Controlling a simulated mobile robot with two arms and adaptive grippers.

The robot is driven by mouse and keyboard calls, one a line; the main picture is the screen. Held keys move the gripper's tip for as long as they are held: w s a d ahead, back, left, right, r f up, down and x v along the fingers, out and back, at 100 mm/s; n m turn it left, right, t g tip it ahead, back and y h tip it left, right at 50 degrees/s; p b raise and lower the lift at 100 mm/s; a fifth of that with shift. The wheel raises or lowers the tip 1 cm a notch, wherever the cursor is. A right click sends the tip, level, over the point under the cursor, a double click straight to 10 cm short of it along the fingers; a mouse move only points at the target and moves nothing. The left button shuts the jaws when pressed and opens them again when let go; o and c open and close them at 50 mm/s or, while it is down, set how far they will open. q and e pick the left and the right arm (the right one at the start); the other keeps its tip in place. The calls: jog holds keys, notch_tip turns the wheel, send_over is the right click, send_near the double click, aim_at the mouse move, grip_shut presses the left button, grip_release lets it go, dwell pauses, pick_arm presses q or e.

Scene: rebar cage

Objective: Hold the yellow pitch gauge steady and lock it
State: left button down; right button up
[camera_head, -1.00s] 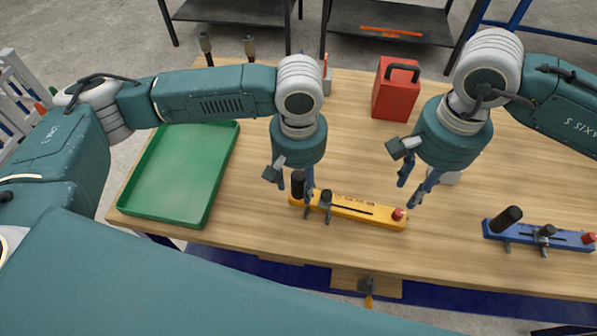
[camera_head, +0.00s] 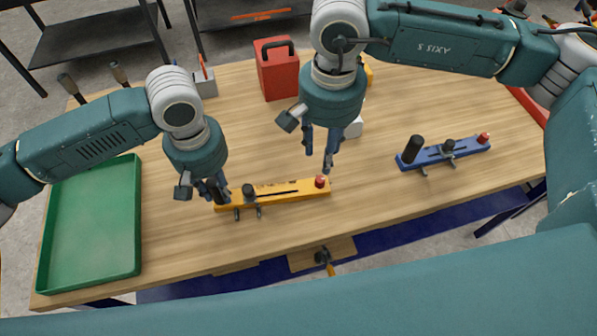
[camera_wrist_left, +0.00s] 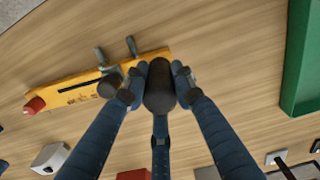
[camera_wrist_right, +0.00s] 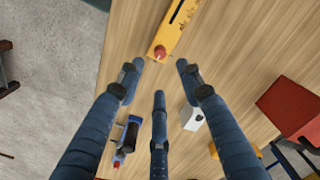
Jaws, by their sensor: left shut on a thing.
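The yellow pitch gauge (camera_head: 285,193) lies on the wooden table, a long bar with a slot, a dark knob (camera_head: 249,191) and a red knob (camera_head: 320,181) at its right end. My left gripper (camera_head: 214,195) is shut on the gauge's black upright handle at the left end. The left wrist view shows this handle (camera_wrist_left: 159,90) between the fingers. My right gripper (camera_head: 318,158) is open and empty above the red-knob end. In the right wrist view the red knob (camera_wrist_right: 160,52) shows just beyond the spread fingertips, apart from them.
A similar blue gauge (camera_head: 443,153) lies to the right. A green tray (camera_head: 92,278) is at the left. A red box (camera_head: 278,75) and a small white object (camera_head: 354,128) stand behind. A wooden piece with a clamp (camera_head: 322,256) is at the front edge.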

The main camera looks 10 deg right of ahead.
aim_at(320, 179)
notch_tip(320, 179, down, 10)
jog(key=m, duration=2.7)
jog(key=shift+r, duration=0.2)
jog(key=shift+c, duration=0.2)
grip_shut()
